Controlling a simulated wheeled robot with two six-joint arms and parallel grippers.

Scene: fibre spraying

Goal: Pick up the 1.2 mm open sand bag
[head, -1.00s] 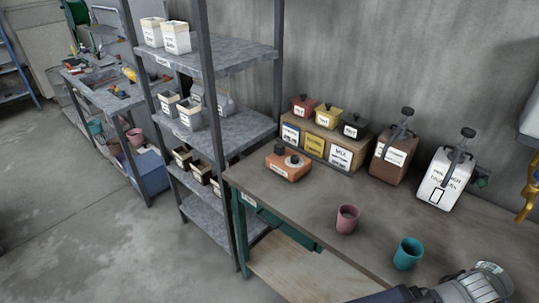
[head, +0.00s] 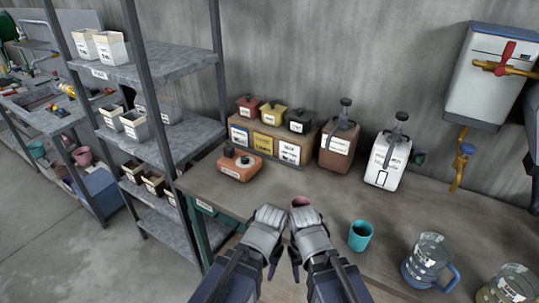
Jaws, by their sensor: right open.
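Small pale open bags with labels stand on the grey shelf rack at the left. Two bags (head: 111,50) are on the upper shelf, a few more (head: 134,125) on the middle shelf, and several darker-filled ones (head: 154,184) lower down. The labels are too small to read, so I cannot tell which is the 1.2 mm bag. My left gripper (head: 266,218) and right gripper (head: 308,224) are side by side over the workbench's front edge, apart from the bags. The right one is open with nothing seen in it. The left one's jaws are not clear.
Floor at left is clear.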

